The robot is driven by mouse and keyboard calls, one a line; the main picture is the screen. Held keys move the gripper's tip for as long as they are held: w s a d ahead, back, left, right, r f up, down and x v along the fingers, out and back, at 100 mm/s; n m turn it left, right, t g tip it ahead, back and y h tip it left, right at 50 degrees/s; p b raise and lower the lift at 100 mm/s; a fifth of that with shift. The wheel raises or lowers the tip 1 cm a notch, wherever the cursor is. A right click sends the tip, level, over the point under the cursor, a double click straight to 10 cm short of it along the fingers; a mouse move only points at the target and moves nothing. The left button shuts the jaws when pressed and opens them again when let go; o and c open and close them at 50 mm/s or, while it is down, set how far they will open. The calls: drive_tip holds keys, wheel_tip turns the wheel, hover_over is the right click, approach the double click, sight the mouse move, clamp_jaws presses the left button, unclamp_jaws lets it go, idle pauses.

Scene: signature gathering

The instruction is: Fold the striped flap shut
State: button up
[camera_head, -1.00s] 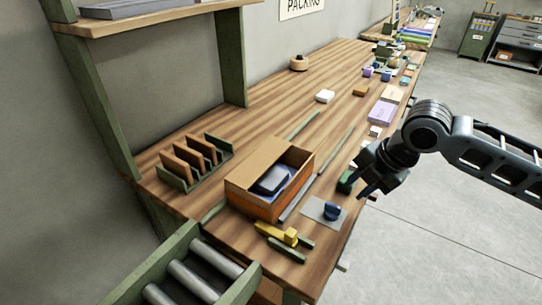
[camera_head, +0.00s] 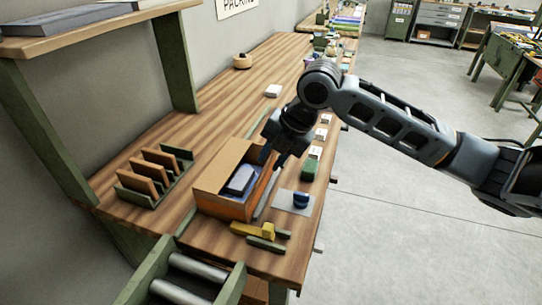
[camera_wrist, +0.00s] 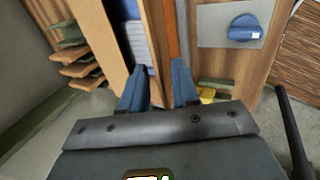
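An open cardboard box (camera_head: 222,208) with an orange outer side stands on the workbench.
A blue rounded object (camera_head: 301,200) sits on a grey sheet (camera_head: 285,205) right of the box. A yellow tool (camera_head: 250,230) lies in front. A rack with brown dividers (camera_head: 150,181) stands at left. A green block (camera_head: 310,169) is near the right edge. The bench's far left is mostly clear.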

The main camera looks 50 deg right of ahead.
drive_tip(key=shift+f, duration=0.2)
drive_tip(key=shift+c, duration=0.3)
clamp_jaws()
